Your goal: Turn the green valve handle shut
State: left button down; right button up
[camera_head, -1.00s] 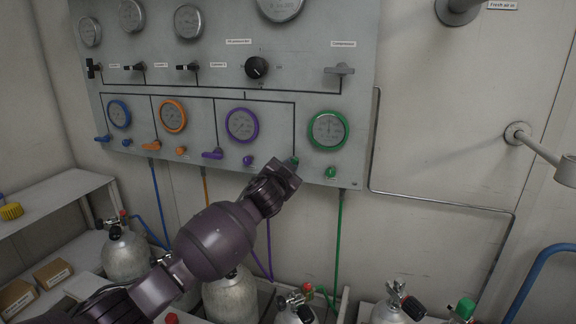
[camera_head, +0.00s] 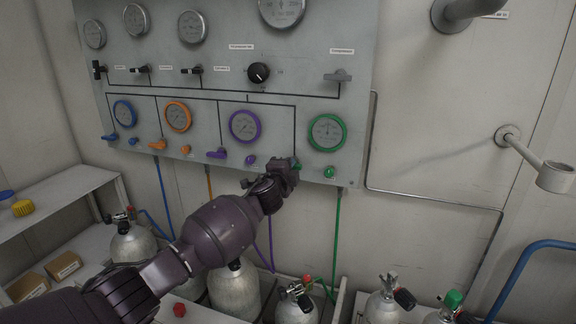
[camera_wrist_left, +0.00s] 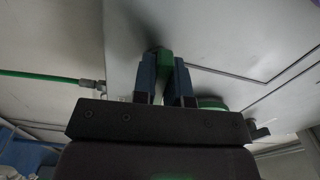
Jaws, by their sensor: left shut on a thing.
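The green valve handle (camera_head: 297,164) is on the lower part of the grey panel, left of and below the green-rimmed gauge (camera_head: 327,132). In the head view my left gripper (camera_head: 290,167) is at the handle and hides most of it. In the left wrist view my left gripper (camera_wrist_left: 165,75) has its two fingers on either side of the green handle (camera_wrist_left: 165,62), shut on it. The handle's exact angle is hard to tell. My right gripper is not in view.
A green knob (camera_head: 329,172) is close to the right of my gripper, and a purple handle (camera_head: 217,154) is to the left. Gas cylinders (camera_head: 235,291) stand below the panel. A wall-mounted grey arm (camera_head: 530,157) is at the right.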

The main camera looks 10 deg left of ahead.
pick_arm(q)
jog(key=shift+m, duration=0.7)
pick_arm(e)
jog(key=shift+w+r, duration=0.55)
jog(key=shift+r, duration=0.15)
pick_arm(q)
jog(key=c, duration=1.1)
grip_release()
jog(key=shift+c, duration=0.2)
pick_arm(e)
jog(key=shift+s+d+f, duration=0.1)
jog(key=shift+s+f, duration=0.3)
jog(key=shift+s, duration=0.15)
pick_arm(q)
jog(key=s+a+p, duration=0.2)
jog(key=s, duration=0.8)
jog(key=shift+s, duration=0.3)
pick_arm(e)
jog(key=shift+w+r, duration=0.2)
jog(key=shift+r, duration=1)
